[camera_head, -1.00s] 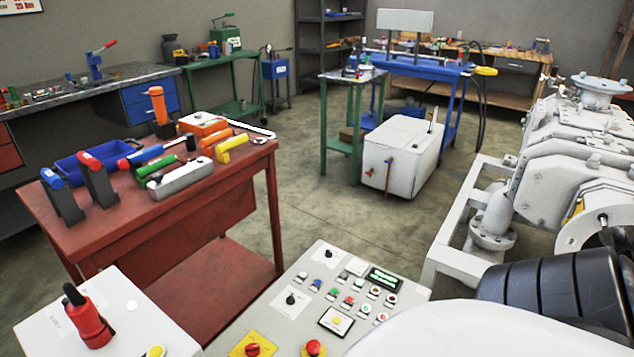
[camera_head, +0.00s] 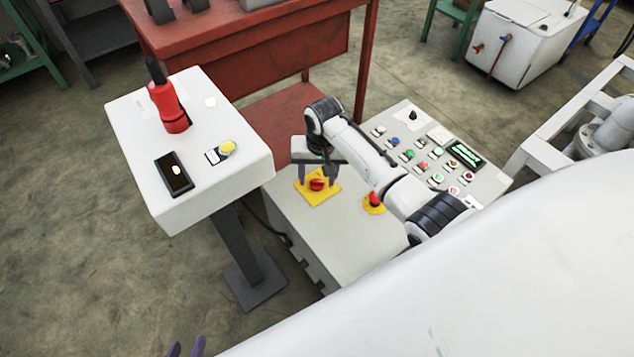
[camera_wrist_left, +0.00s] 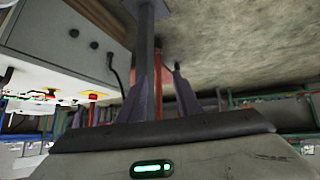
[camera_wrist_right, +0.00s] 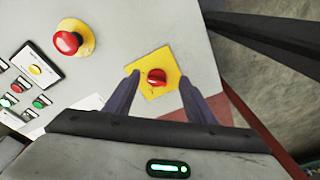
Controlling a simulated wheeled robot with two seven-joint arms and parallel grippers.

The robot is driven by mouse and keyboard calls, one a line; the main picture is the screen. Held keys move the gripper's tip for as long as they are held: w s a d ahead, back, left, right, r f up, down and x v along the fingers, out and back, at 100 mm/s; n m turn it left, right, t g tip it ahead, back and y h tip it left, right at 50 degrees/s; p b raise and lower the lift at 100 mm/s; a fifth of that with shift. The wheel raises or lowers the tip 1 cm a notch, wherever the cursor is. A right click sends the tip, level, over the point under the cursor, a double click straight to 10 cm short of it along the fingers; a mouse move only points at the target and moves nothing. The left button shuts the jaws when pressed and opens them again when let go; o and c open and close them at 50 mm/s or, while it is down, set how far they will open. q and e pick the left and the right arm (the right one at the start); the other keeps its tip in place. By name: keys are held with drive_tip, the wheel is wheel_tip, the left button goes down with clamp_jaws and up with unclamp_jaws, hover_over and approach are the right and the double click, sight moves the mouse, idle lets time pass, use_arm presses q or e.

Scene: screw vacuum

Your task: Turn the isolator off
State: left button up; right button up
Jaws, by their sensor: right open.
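The isolator is a red rotary knob (camera_head: 317,185) on a square yellow plate (camera_head: 325,198) on the sloped grey control panel (camera_head: 335,240). My right gripper (camera_head: 317,174) is over it, open. In the right wrist view the red knob (camera_wrist_right: 156,77) shows between the spread fingertips (camera_wrist_right: 159,82), with the plate (camera_wrist_right: 150,91) around it. The fingers do not visibly grip it; the exact gap is unclear. My left gripper (camera_head: 186,346) shows only its fingertips at the bottom edge. In the left wrist view its fingers (camera_wrist_left: 161,78) are apart and empty.
A red mushroom button (camera_head: 375,199) on a yellow base sits right of the isolator. Several small buttons (camera_head: 425,160) lie farther right. A red table (camera_head: 260,52) is behind.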

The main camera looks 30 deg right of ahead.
sight(317, 181)
wheel_tip(317, 181, up, 5)
drive_tip(key=w+d+m+g+b, duration=0.1)
drive_tip(key=w+m, duration=0.1)
drive_tip(key=w, duration=0.1)
drive_tip(key=f+b, duration=0.2)
drive_tip(key=f, duration=0.2)
drive_tip(key=f+b, duration=0.2)
drive_tip(key=f, duration=0.3)
drive_tip(key=shift+s+d, duration=0.1)
drive_tip(key=shift+d, duration=0.1)
drive_tip(key=shift+f, duration=0.45)
use_arm(q)
drive_tip(key=f, duration=0.2)
drive_tip(key=shift+w+d+f, duration=0.1)
drive_tip(key=shift+d+f, duration=0.25)
drive_tip(key=shift+f, duration=0.1)
use_arm(e)
drive_tip(key=c, duration=1)
